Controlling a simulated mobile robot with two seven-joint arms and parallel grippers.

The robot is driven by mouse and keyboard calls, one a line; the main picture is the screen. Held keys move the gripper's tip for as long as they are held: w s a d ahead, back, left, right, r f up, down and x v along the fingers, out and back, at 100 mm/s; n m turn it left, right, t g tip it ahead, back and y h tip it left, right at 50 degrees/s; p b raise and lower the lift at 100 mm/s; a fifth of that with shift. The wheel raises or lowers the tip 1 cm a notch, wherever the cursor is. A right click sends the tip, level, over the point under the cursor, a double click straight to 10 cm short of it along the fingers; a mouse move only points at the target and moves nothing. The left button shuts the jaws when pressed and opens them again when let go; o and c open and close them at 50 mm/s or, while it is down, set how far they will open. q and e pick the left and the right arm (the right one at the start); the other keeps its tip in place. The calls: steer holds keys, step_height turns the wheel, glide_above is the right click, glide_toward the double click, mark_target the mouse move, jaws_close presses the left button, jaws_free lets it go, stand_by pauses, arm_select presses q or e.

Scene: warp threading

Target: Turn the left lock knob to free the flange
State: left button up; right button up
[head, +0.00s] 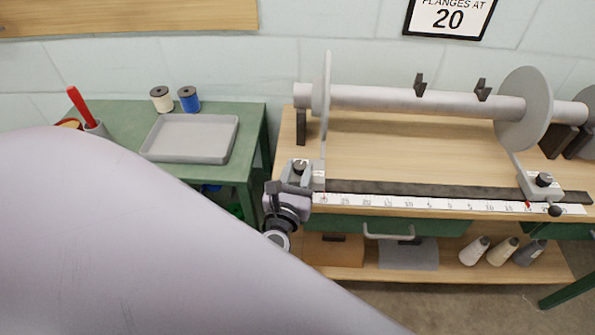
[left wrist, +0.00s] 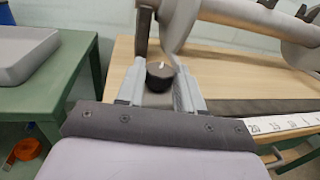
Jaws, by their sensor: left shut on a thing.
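The left lock knob (left wrist: 160,76) is black with a small white mark on top. It sits between the two grey fingers of my left gripper (left wrist: 160,90), which is shut on it. In the head view my left gripper (head: 298,172) is at the left end of the rail, and the knob is hard to make out there. The left flange (head: 321,90) is a thin grey disc near the left end of the roller (head: 380,98), and it also shows in the left wrist view (left wrist: 180,25). My right gripper is not in view.
A numbered white scale (head: 400,202) runs along the dark rail. The right flange (head: 525,108) and its black lock knob (head: 544,180) are at the right. A green table (head: 250,125) with a grey tray (head: 150,152) stands left. My arm covers the lower left.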

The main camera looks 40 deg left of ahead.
arm_select(q)
steer(key=o, duration=1)
steer(key=shift+o, duration=0.2)
steer(key=shift+s, duration=0.15)
steer(key=b+v, duration=0.1)
steer(key=v, duration=0.6)
